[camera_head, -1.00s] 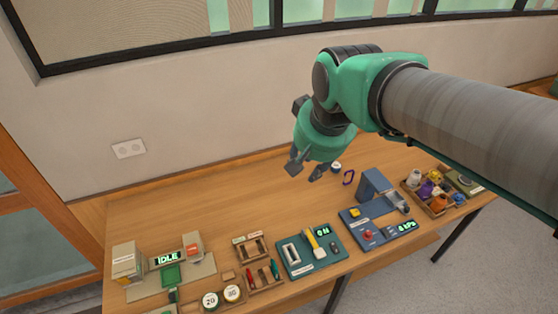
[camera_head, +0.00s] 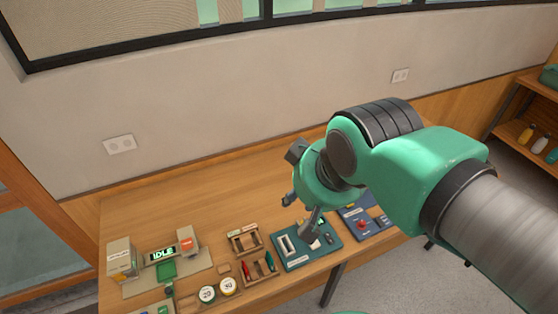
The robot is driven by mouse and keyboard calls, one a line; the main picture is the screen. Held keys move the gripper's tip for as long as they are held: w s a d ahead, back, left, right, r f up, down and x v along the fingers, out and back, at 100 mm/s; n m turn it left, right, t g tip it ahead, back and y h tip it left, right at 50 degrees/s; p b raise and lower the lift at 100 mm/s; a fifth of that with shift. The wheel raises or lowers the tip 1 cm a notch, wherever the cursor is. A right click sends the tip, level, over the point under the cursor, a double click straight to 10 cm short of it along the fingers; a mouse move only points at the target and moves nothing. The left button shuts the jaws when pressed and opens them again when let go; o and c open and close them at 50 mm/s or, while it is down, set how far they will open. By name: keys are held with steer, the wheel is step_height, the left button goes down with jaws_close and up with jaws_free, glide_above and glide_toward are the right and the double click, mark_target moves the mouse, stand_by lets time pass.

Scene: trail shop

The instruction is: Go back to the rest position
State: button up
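My gripper (camera_head: 299,212) is over the bench, left of the middle of my arm. Its two dark fingers are spread apart, and nothing shows between them. The nearer finger overlaps the teal board (camera_head: 290,263) in the picture; I cannot tell the height of the gripper above it. My green wrist and grey arm come in from the lower right and cover the right part of the bench.
The wooden bench (camera_head: 150,205) is bare at its back left. At its front left stand a station with an "IDLE" display (camera_head: 162,254), round labelled containers (camera_head: 228,286) and a wooden tray (camera_head: 262,279). A blue device (camera_head: 357,233) is partly hidden. A shelf with bottles (camera_head: 540,144) stands at right.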

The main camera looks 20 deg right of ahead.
step_height(320, 180, down, 8)
steer(key=b, duration=0.7)
steer(key=shift+r+b, duration=0.15)
steer(key=shift+b, duration=0.2)
